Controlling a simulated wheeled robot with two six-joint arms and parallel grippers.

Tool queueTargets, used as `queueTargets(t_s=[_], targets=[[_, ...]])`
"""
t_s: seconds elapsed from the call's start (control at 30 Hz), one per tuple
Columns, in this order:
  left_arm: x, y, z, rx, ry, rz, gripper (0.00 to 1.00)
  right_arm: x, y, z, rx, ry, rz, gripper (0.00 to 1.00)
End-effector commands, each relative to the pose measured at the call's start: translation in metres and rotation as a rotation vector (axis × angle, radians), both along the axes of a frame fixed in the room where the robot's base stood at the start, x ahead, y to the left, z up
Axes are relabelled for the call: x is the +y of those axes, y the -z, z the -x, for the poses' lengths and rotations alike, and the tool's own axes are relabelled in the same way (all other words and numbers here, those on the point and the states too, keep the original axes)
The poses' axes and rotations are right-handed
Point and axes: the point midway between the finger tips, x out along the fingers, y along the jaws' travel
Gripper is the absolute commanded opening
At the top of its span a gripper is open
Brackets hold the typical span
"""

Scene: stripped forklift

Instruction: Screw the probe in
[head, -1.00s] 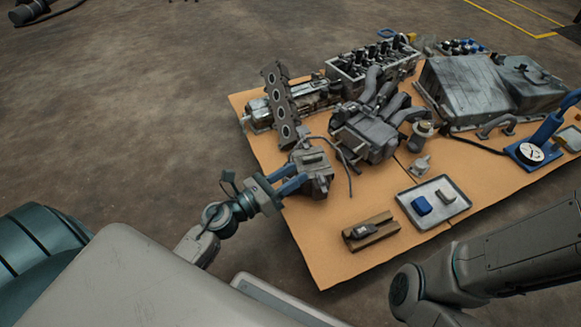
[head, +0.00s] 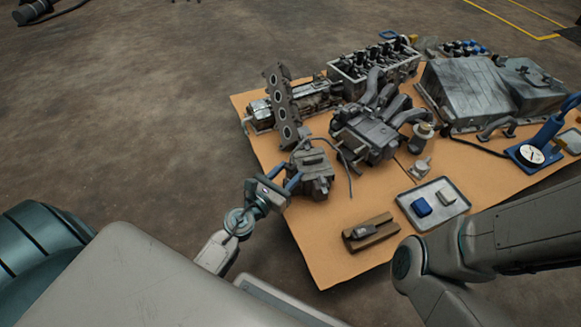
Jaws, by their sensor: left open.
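My left gripper (head: 286,177) shows its blue fingers apart at the left side of a dark grey metal housing (head: 313,170) on the cardboard-covered table. I cannot tell whether the fingers touch the housing. Nothing is clearly visible between them. I cannot pick out the probe for certain. A small dark device (head: 363,231) lies on a wooden block (head: 381,232) near the table's front edge.
A metal tray (head: 411,219) holds a blue piece (head: 422,208) and a small grey piece (head: 446,196). Behind the housing stand a manifold assembly (head: 368,130), an upright gasket plate (head: 283,108) and a cylinder head (head: 375,62). A dial gauge (head: 531,155) stands right. Bare cardboard lies left of the wooden block.

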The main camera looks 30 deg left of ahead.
Motion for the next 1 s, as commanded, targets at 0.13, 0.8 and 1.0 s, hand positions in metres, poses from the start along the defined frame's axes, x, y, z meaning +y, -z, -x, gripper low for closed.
queueTargets(t_s=[0.13, 0.8, 1.0], targets=[[-0.0024, 0.0001, -0.0117, 0.0, 0.001, 0.002, 0.42, 0.0, -0.0017, 0.0, 0.0, 0.0, 0.0, 0.36], [-0.0027, 0.0007, -0.0142, 0.001, 0.004, 0.001, 0.01, 0.0, -0.0009, 0.0, 0.0, 0.0, 0.0, 0.36], [-0.0019, 0.0025, -0.0143, 0.0, 0.047, -0.002, 0.01, 0.0, 0.0067, 0.0, 0.0, 0.0, -0.001, 0.36]])
